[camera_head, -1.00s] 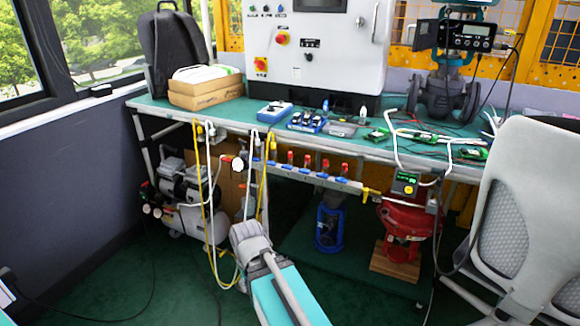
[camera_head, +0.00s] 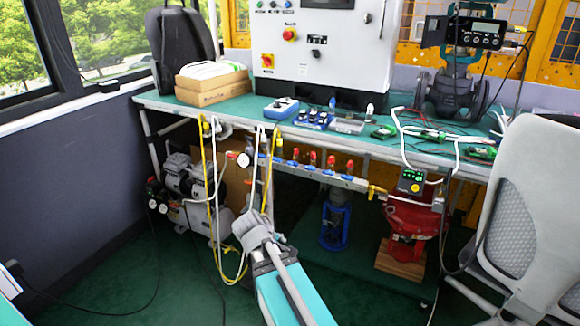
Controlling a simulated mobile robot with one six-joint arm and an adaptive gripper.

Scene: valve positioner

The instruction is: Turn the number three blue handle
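A pipe manifold (camera_head: 345,182) runs along the front edge below the workbench top, sloping down to the right. A row of several small valves stands on it with red tops, one of them a red knob (camera_head: 313,157). Small blue parts show near the valves, but they are too small for me to tell which is the number three blue handle. The end of my arm with my gripper (camera_head: 252,228) is in front of and below the left part of the manifold, apart from the valves in the picture. Its fingers cannot be made out.
White and yellow hoses (camera_head: 213,190) hang near my gripper on the left. The green workbench (camera_head: 365,146) carries instruments and boxes. A grey chair (camera_head: 530,220) stands at right. A red device (camera_head: 410,220) and a compressor (camera_head: 180,180) are below the bench. Floor at left is partly free.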

